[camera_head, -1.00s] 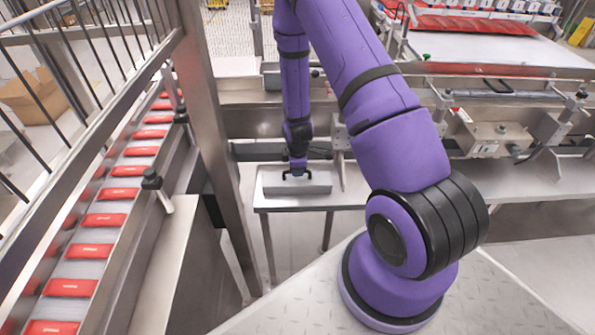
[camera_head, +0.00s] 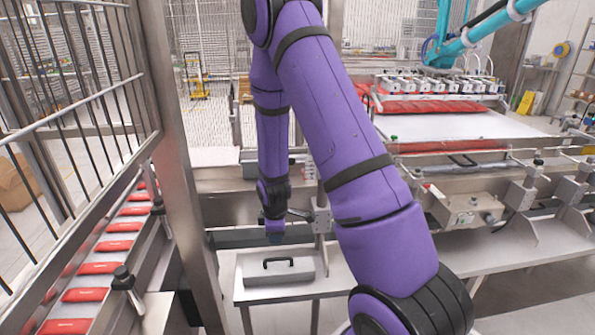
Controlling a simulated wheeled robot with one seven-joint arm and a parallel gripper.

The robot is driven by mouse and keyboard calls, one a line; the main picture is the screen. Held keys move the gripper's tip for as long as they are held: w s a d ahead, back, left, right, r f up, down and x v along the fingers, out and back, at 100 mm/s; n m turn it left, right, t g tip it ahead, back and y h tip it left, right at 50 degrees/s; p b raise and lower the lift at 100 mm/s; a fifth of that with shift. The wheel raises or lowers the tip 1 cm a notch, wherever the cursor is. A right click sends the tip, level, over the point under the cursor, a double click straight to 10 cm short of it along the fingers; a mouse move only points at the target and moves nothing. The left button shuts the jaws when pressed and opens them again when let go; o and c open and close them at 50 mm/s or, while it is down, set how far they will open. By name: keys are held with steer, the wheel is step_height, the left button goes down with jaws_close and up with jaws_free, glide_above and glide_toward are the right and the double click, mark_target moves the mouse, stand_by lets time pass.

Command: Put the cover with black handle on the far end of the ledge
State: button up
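The cover (camera_head: 300,274) is a flat grey metal box-like lid with a black handle (camera_head: 278,262) on top. It lies at the left end of the steel ledge (camera_head: 475,250), which runs along in front of the machine to the right. My gripper (camera_head: 275,240) points down just above and behind the handle in the picture, and a small gap shows between them. It looks apart from the handle. The fingers are small and dark, so I cannot tell their opening.
A steel post (camera_head: 180,150) and a conveyor with red packs (camera_head: 100,268) stand on the left. Clamps and a metal box (camera_head: 462,212) line the machine behind the ledge. The ledge's right part looks mostly clear. My purple arm hides its middle.

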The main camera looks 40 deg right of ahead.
steer(key=s+a+r+m+t, duration=0.1)
steer(key=s+a+r+m, duration=0.1)
steer(key=r, duration=0.7)
steer(key=s+a+r+m, duration=0.2)
steer(key=a+r, duration=0.1)
steer(key=r, duration=0.6)
steer(key=s+a+r+m+t, duration=0.1)
steer(key=s+a+r+m, duration=0.1)
steer(key=r, duration=0.6)
steer(key=s+a+r+m, duration=0.2)
steer(key=s+r, duration=0.4)
steer(key=s, duration=0.3)
steer(key=s+a+r+m+t+y, duration=0.1)
steer(key=s+a+r+m, duration=0.1)
steer(key=s+r, duration=0.5)
steer(key=s, duration=0.3)
steer(key=shift+m, duration=0.4)
